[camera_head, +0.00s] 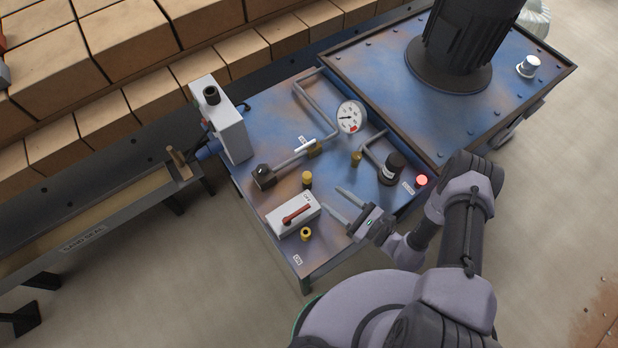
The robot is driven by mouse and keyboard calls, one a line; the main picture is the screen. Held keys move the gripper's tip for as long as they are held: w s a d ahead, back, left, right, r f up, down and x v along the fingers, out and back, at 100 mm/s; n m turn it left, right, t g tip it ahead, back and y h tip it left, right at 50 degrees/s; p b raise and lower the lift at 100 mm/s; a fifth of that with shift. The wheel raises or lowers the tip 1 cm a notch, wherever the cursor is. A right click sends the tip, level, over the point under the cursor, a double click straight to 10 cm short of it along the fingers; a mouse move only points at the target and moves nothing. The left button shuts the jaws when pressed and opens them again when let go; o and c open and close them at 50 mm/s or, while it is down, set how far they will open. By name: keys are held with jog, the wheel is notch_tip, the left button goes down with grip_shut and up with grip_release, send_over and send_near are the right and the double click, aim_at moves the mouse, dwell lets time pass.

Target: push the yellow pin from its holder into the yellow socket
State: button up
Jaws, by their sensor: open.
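A small upright piece with a yellow top (307,177) stands on the blue bench panel, behind the grey switch box; it looks like the yellow pin in its holder. A yellow ring with a dark centre (306,234), which looks like the yellow socket, sits in front of the switch box near the panel's front edge. My gripper (330,198) is open, its two fingers apart and pointing to the upper left. It is to the right of the pin and the switch box, with nothing visible between the fingers. Its height above the panel is hard to tell.
The grey switch box (293,214) with a red lever stands between pin and socket. Around them are a pipe with a black end block (263,177), a round gauge (351,117), a brass fitting (356,159), a black cylinder (391,168) and a lit red button (421,180).

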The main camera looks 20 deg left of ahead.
aim_at(311, 180)
jog(key=x, duration=0.4)
jog(key=shift+b, duration=0.3)
jog(key=b+x, duration=0.1)
jog(key=x, duration=0.4)
jog(key=shift+w+b, duration=0.3)
jog(key=shift+b, duration=0.1)
grip_shut()
